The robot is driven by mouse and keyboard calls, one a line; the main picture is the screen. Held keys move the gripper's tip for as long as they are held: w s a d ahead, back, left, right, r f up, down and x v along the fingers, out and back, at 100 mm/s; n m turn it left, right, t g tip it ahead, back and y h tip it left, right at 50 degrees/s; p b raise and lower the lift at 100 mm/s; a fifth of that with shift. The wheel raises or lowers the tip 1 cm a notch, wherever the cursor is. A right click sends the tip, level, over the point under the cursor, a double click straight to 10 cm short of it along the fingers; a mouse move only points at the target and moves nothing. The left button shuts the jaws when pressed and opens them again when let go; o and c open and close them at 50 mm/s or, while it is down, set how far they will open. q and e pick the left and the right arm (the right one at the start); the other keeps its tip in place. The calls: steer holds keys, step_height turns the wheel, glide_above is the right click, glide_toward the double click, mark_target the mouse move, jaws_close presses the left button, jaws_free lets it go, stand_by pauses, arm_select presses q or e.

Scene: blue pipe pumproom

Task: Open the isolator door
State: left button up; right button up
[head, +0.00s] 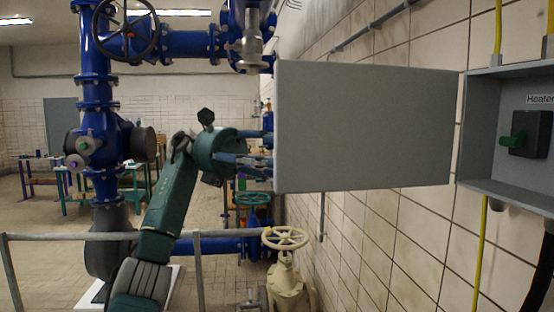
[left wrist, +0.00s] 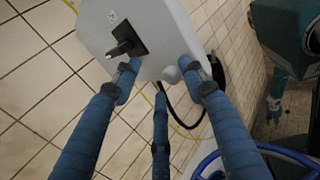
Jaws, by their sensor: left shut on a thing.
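The isolator door (head: 365,128) is a flat grey panel in the head view, swung out to the left from its grey box (head: 508,184). Inside the box is a black switch (head: 530,133) with a green handle, under a "Heater" label. My left gripper (head: 268,155) is shut at the door's free left edge; the door hides part of its fingers. In the left wrist view, its blue fingers reach to a grey casing (left wrist: 170,28) with a black switch (left wrist: 126,44). I cannot tell there where the fingers touch.
Blue pipes (head: 95,60) and a large handwheel (head: 127,30) stand at the left. A metal railing (head: 100,238) crosses in front. A cream valve with a handwheel (head: 285,238) stands below the door. The tiled wall (head: 400,225) runs along the right.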

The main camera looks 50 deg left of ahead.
mark_target(281, 100)
arm_select(q)
steer(key=shift+w+d+f, duration=0.1)
steer(key=shift+f, duration=0.05)
steer(key=shift+r, duration=5.15)
